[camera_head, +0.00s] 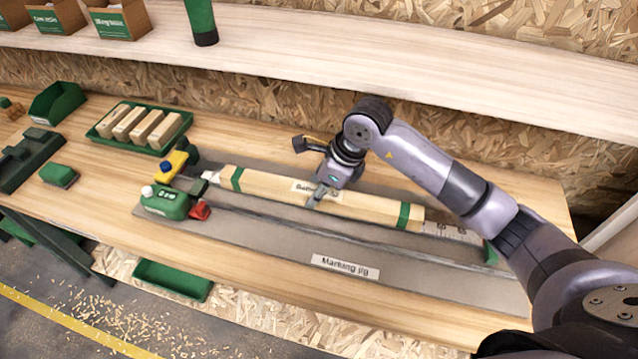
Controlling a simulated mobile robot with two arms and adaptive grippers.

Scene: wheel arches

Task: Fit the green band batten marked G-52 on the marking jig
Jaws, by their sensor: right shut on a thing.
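The batten (270,186) is a long pale wood bar with a green band near each end and a white label in its middle. The label is partly hidden by my gripper, and I cannot read G-52 on it. The batten lies lengthwise along the grey marking jig (250,238), which carries a "Marking jig" label at its front. My right gripper (316,200) comes down from above and is shut on the middle of the batten. I cannot tell whether the batten rests fully on the jig. My left gripper is not in view.
A green tray (113,133) of wood blocks is behind. A ruler scale (446,229) shows right of the batten. A shelf (290,50) runs above the bench.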

